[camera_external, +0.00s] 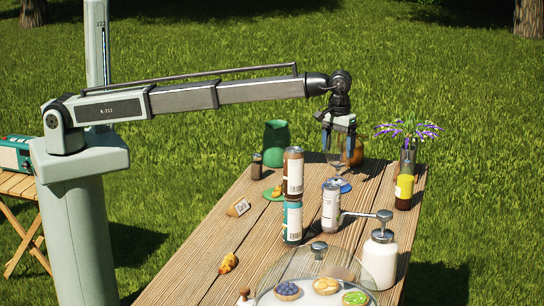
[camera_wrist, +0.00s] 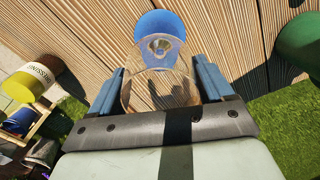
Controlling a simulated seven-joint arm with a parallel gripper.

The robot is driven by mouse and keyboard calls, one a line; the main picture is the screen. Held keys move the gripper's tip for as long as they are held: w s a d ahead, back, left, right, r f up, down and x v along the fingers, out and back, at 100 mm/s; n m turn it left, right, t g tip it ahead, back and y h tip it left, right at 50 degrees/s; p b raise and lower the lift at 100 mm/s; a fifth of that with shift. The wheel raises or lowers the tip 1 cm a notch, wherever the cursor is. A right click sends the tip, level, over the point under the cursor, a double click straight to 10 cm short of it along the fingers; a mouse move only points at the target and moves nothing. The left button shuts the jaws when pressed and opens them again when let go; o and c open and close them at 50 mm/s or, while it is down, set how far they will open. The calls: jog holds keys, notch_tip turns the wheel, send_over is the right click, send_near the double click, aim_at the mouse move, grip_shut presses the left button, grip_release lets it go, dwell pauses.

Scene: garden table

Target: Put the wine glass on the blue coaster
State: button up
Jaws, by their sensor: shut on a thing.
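The clear wine glass (camera_wrist: 160,88) is between the two blue fingers of my gripper (camera_wrist: 160,82) in the wrist view, and my gripper is shut on it. In the external view my gripper (camera_external: 338,128) points down over the far part of the table, with the glass (camera_external: 336,150) hardly visible between its fingers. The blue coaster (camera_wrist: 158,22) lies on the planks beyond the glass foot in the wrist view, and the foot overlaps its lower part. In the external view the coaster (camera_external: 343,186) is partly hidden by cans. I cannot tell whether the foot touches it.
Close by are stacked cans (camera_external: 292,195), a grey can (camera_external: 331,207), an amber vessel (camera_external: 354,152), a flower vase (camera_external: 408,160), a yellow-labelled bottle (camera_external: 403,192) and a green pot (camera_external: 277,143). A white pump bottle (camera_external: 381,258) and a glass-domed dessert tray stand nearer. The table's left front is mostly clear.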

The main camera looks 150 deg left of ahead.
jog(key=shift+f, duration=0.7)
jog(key=o, duration=1.4)
jog(key=shift+c, duration=0.2)
notch_tip(320, 180, up, 12)
